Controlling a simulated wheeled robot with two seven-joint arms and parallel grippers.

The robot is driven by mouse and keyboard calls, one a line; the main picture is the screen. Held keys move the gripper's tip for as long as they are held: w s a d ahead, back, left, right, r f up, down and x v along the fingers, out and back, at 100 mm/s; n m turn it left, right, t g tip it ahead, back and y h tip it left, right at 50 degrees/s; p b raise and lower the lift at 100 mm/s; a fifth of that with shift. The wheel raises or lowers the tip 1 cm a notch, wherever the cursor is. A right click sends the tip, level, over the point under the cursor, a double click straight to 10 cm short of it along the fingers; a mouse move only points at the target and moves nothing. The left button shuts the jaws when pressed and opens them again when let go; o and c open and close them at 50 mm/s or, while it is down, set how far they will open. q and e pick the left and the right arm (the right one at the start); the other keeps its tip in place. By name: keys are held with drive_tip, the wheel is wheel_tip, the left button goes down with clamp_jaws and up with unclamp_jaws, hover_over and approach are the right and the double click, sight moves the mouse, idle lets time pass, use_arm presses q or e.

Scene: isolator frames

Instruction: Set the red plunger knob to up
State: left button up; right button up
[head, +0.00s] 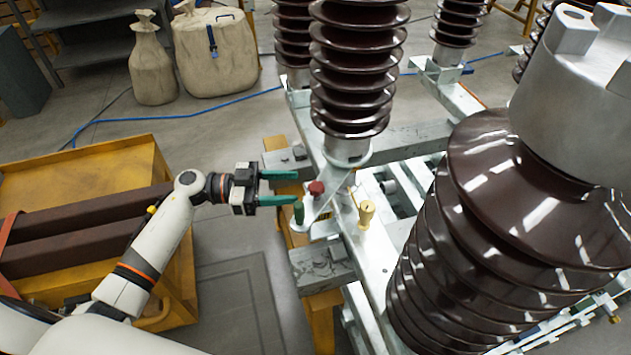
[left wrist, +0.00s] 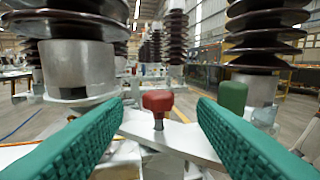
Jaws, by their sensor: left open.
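The red plunger knob (head: 316,188) stands on a pale metal plate (head: 318,212) of the isolator frame. It also shows in the left wrist view (left wrist: 158,102), on a short thin metal stem above the plate. My left gripper (head: 295,188) has green fingers and is open. Its fingertips point at the red knob, which is a little beyond them and roughly between them in the wrist view. The knob is not held. A green knob (head: 298,212) stands close by, near the lower finger, and a yellow knob (head: 366,214) stands to the right. My right gripper is not in view.
Large brown ribbed insulators (head: 357,70) rise behind the plate and another (head: 500,240) fills the right side. A yellow cart (head: 160,235) with dark brown beams stands at left. Sacks (head: 215,55) and a blue cable (head: 180,117) lie on the floor behind.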

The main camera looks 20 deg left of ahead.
sight(315, 186)
use_arm(q)
drive_tip(key=x, duration=0.6)
drive_tip(key=shift+w+d+p, duration=0.25)
drive_tip(key=shift+d+p, duration=0.05)
drive_tip(key=shift+p, duration=0.05)
clamp_jaws()
